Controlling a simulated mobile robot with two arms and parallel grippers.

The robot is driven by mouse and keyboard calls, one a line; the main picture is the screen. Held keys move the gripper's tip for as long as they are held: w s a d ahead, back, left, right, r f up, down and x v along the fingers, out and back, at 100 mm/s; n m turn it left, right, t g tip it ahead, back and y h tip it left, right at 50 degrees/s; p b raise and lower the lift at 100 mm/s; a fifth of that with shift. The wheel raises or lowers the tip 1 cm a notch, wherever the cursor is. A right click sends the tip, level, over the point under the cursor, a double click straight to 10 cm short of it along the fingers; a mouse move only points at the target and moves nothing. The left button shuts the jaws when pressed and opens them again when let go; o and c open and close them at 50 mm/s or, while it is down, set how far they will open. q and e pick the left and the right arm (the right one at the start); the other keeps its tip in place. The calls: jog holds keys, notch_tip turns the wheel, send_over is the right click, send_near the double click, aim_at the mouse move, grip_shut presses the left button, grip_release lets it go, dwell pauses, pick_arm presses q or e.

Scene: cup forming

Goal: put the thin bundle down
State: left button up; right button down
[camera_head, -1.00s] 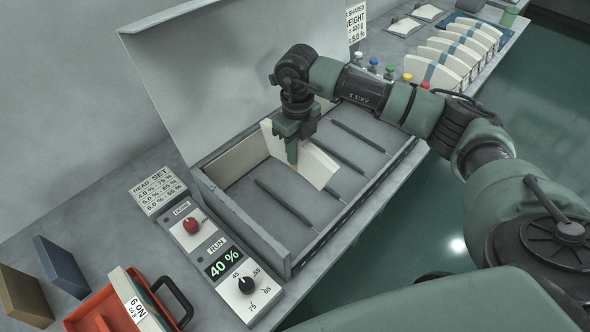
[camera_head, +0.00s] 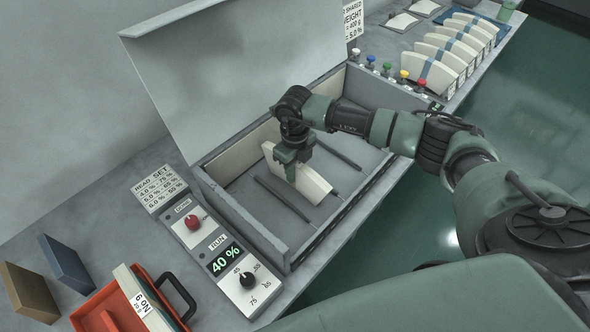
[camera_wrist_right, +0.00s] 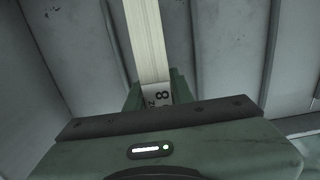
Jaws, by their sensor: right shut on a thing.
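The thin bundle (camera_head: 314,185) is a narrow cream stack of sheets inside the open grey box (camera_head: 238,213). My right gripper (camera_head: 290,173) is shut on it from above. In the right wrist view the bundle (camera_wrist_right: 148,40) runs straight away between the green fingers (camera_wrist_right: 155,90), with a white label marked 8 at its near end. It stands on edge, lined up along the dark dividers (camera_head: 283,198) on the box floor. I cannot tell whether its lower edge touches the floor. My left gripper is not in view.
The raised lid (camera_head: 215,80) stands behind the box. A control panel (camera_head: 222,255) reading 40 % lies in front, beside a red tray (camera_head: 112,312) with a bundle. Colored knobs (camera_head: 387,68) line the far edge.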

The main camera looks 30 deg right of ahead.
jog(key=c, duration=1.2)
grip_release()
jog(key=shift+f, duration=0.1)
jog(key=shift+c, duration=0.2)
jog(key=shift+r, duration=0.2)
notch_tip(320, 180, up, 11)
jog(key=b, duration=0.3)
jog(key=shift+r, duration=0.5)
